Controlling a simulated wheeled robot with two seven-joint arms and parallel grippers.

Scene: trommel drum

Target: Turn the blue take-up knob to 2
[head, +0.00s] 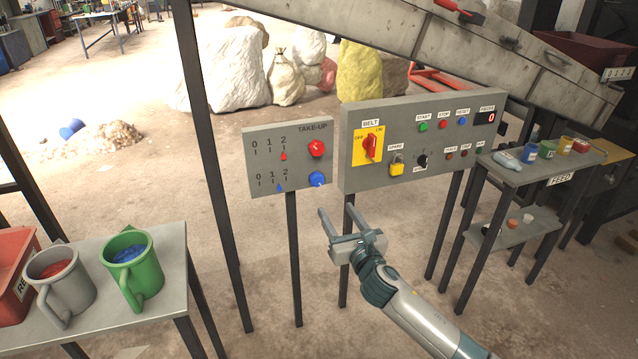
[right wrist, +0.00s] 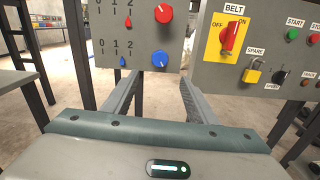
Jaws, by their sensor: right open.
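The blue take-up knob (head: 317,179) is on the lower right of the grey TAKE-UP panel (head: 262,150). It also shows in the right wrist view (right wrist: 159,59). Left of it is a 0-1-2 scale, where a blue pointer (head: 279,187) stands between 1 and 2; the right wrist view shows this pointer (right wrist: 123,61) there too. My right gripper (head: 336,208) is open and empty, in front of and below the knob. In the right wrist view the knob appears just beyond the gap between the fingertips (right wrist: 160,80), apart from them. My left gripper is out of view.
A red knob (head: 317,148) is just above the blue one, its red pointer (head: 283,156) at 2. The BELT control panel (head: 420,140) adjoins on the right. A table with mugs (head: 165,250) is at left, a FEED stand (head: 515,170) at right.

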